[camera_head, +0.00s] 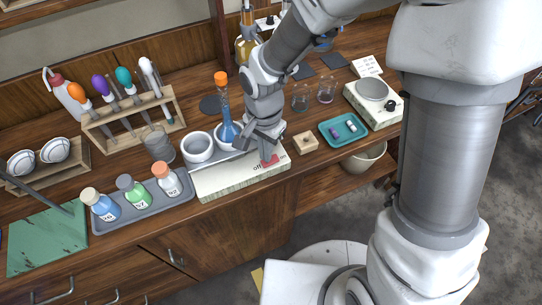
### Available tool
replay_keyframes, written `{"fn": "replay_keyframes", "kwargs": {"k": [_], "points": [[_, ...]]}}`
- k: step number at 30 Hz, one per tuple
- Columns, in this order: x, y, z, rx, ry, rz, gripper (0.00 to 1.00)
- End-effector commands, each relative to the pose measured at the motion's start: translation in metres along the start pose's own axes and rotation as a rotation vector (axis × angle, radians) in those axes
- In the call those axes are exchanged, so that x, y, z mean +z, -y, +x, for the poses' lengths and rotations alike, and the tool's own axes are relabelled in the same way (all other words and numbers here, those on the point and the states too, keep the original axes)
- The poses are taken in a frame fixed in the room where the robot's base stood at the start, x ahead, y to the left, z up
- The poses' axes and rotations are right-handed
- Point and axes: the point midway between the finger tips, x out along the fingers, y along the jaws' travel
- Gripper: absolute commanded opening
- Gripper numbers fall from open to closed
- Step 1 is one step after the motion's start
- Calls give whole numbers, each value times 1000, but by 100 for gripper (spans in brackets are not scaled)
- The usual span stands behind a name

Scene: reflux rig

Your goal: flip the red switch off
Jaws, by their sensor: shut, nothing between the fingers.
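The red switch (271,160) sits on the front right part of a pale flat unit (238,178) at the bench's front edge. The label "off" is printed just left of the switch. My gripper (265,152) points down over the switch, shut and empty, with its tip at or just above the switch. I cannot tell whether it touches. The gripper hides part of the switch, so its tilt is not clear.
A blue flask with an orange stopper (224,110) and a white pot (197,147) stand close left of my gripper. A wooden block (305,142) and a teal tray (343,129) lie to the right. Bottles on a grey tray (143,205) stand left.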

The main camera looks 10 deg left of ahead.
Motion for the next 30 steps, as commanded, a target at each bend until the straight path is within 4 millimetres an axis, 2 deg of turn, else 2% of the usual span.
{"fn": "replay_keyframes", "kwargs": {"k": [1, 18, 30], "points": [[0, 0, -8, -1, -1, 0, 0], [0, 0, -54, -2, -1, 1, 0], [0, 0, -56, -1, 0, 0, 0]]}}
